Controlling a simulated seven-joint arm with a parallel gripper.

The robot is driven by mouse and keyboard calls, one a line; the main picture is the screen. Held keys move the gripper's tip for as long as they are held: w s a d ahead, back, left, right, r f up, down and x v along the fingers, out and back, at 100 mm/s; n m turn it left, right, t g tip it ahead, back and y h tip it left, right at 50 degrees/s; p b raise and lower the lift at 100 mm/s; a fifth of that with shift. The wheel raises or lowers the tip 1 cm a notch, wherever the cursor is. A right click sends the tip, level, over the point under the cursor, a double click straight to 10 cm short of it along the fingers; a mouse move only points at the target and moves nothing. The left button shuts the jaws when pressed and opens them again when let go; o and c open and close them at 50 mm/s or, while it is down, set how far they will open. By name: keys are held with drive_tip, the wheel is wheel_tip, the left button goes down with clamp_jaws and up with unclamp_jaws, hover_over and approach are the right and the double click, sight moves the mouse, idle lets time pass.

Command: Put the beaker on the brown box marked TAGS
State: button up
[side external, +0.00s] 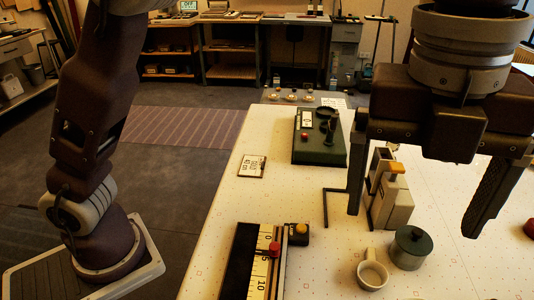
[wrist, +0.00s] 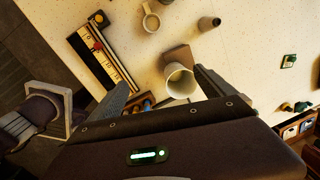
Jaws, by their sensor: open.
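A pale, open-topped cup (wrist: 180,82), which looks like the beaker, shows in the wrist view just ahead of my gripper, between the lines of its fingers. I cannot pick it out in the side view. My gripper (side external: 422,215) is open and empty above the table, its fingers wide apart. In the wrist view, brown boxes with pale labels (wrist: 291,131) show at the lower right. Their lettering is too small to read, so I cannot tell which is marked TAGS.
A ruler board (side external: 262,265) lies left, a green machine (side external: 318,140) farther back. The white table between is largely clear.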

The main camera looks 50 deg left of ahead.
drive_tip(key=s+a+r+n+t, duration=0.1)
drive_tip(key=a+r+n+t, duration=0.15)
drive_tip(key=a+n, duration=1.15)
drive_tip(key=s+a+f+n+t, duration=0.1)
drive_tip(key=s+a+f+n, duration=0.3)
drive_tip(key=s+a+n, duration=0.2)
drive_tip(key=s+a+f+n+t, duration=0.1)
drive_tip(key=s+a+f+n, duration=0.3)
drive_tip(key=a+n, duration=0.5)
drive_tip(key=shift+s+a+f+n+y, duration=0.25)
drive_tip(key=shift+s+n, duration=0.25)
drive_tip(key=shift+s, duration=0.5)
